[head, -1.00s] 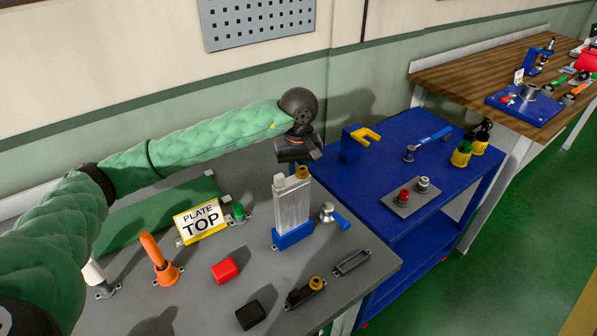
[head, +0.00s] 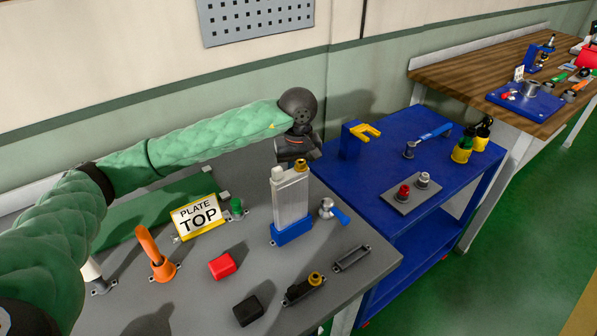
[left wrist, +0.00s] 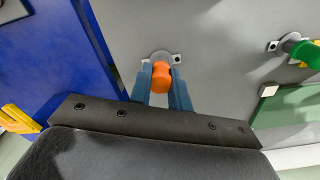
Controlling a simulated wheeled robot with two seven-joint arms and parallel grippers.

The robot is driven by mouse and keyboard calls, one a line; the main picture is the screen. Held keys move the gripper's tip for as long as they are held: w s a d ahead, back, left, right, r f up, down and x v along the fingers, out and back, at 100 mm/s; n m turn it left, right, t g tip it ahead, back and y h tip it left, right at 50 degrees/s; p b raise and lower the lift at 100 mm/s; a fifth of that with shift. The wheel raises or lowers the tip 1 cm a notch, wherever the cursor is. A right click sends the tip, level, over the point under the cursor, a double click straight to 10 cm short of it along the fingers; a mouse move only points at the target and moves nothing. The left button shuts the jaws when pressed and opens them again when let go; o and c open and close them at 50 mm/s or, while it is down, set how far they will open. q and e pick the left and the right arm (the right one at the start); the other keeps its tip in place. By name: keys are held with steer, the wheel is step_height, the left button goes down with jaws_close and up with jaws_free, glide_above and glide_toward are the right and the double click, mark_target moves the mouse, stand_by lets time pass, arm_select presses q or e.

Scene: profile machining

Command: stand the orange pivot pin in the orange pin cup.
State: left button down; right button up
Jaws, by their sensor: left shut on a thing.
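In the left wrist view the orange pivot pin (left wrist: 162,75) is between the two blue fingers of my left gripper (left wrist: 163,92), which is shut on it. A grey round holder with two bolt lugs (left wrist: 178,59) shows just behind the pin on the grey bench; I cannot tell whether the pin is seated in it or above it. In the head view my left gripper (head: 296,155) is beyond the upright metal profile, and the pin is hidden. An orange cup-like base (head: 163,272) at the bench's left front holds a tilted orange handle (head: 149,244). My right gripper is out of view.
The metal profile (head: 291,200) stands in a blue block near the gripper. A green pin (head: 237,206) and the PLATE TOP sign (head: 198,217) stand to its left. Red (head: 222,265) and black (head: 248,310) blocks lie in front. A blue cart (head: 400,175) adjoins the bench.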

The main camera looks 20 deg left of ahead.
arm_select(q)
steer(key=shift+s+d+f, duration=0.1)
steer(key=shift+d+f, duration=0.05)
steer(key=shift+f, duration=0.4)
steer(key=shift+s+d+f+b, duration=0.1)
steer(key=shift+f+b, duration=0.05)
steer(key=shift+b, duration=0.15)
steer(key=c, duration=1.2)
jaws_free()
steer(key=shift+d+f, duration=0.1)
steer(key=shift+c, duration=0.2)
steer(key=shift+r, duration=0.55)
steer(key=shift+r+p, duration=0.75)
steer(key=shift+r, duration=3.15)
